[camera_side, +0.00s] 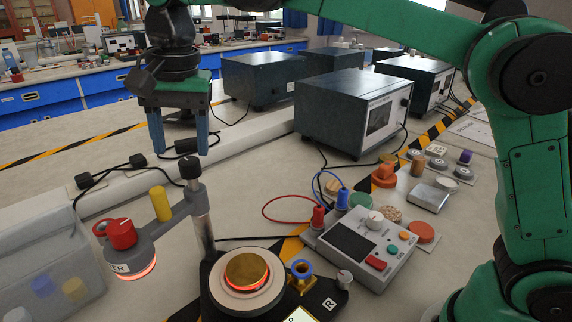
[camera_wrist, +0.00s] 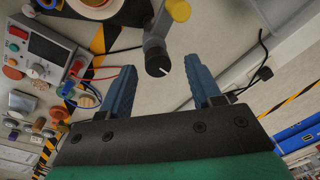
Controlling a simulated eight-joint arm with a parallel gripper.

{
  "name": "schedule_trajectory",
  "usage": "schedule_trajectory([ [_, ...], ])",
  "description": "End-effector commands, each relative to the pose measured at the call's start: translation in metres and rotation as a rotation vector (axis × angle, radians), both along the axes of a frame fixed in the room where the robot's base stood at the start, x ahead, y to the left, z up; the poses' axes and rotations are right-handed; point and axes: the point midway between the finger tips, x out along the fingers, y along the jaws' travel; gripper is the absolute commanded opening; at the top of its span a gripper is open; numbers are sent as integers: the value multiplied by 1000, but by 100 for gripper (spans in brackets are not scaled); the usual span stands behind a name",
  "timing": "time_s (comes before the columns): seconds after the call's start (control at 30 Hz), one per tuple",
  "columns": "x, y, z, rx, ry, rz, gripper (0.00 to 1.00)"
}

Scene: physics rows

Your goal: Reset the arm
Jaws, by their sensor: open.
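My gripper (camera_side: 179,135) hangs in the upper left of the side view, its two blue fingers apart and pointing down. Nothing is between the fingers. In the wrist view my gripper (camera_wrist: 164,78) also shows spread and empty. Below it in the side view stands a metal post with a black knob (camera_side: 190,168). The knob also shows in the wrist view (camera_wrist: 158,64), in line with the gap between the fingers. My gripper appears apart from the post.
A lamp head (camera_side: 130,250) with a red knob juts left from the post, above a round base with a brass disc (camera_side: 246,270). A control box (camera_side: 365,245) with red and blue cables stands right. A clear bin (camera_side: 45,265) is at left. Dark instrument boxes (camera_side: 350,105) stand behind.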

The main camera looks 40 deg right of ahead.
Motion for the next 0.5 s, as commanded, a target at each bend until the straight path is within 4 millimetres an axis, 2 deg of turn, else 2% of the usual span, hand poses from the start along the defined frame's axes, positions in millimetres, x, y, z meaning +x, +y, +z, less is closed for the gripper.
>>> schedule_trajectory([
  [0.03, -5, -17, 1, 4, -36, 37, 58],
  [0.1, -12, -38, -1, 2, -95, 110, 58],
  [0.27, -37, -83, -17, -36, -233, 274, 58],
  [0.4, -67, -118, -43, -106, -348, 410, 58],
  [0.5, -87, -136, -65, -169, -415, 494, 58],
])
